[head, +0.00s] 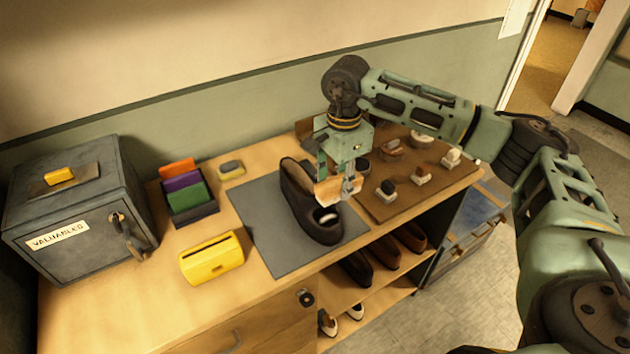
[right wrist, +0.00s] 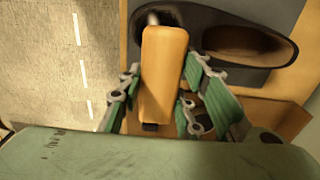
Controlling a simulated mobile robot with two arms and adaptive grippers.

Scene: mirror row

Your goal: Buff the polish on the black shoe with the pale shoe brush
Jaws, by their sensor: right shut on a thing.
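The black shoe (head: 312,205) lies on a grey mat (head: 262,225) on the bench, its opening toward the wall and its toe toward the front edge. A pale patch shows on its upper near the toe. My right gripper (head: 345,186) is shut on the shoe brush (head: 328,190), which has an orange-brown wooden back. The brush is at the right side of the shoe; I cannot tell whether it touches. In the right wrist view the brush (right wrist: 163,75) sits between the fingers and hides part of the shoe (right wrist: 250,40). My left gripper is out of view.
A brown board (head: 405,200) with several brushes and small items lies right of the mat. A yellow box (head: 211,258), a holder with coloured pieces (head: 188,197), a sponge (head: 231,170) and a grey safe (head: 80,215) stand left.

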